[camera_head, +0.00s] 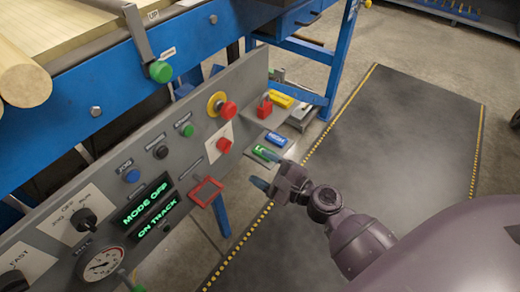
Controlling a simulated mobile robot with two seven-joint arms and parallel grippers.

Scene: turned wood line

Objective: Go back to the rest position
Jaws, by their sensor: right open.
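My right gripper (264,169) is at the middle of the view, at the end of my purple arm from the lower right. Its two bluish fingertips stand apart with nothing between them. It is to the right of the red square frame (206,192) on the grey control panel (182,185), and no contact shows. My left gripper is not in view.
A blue workbench (90,92) carries wood stock (22,78). A dark floor mat (400,135) lies clear at right.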

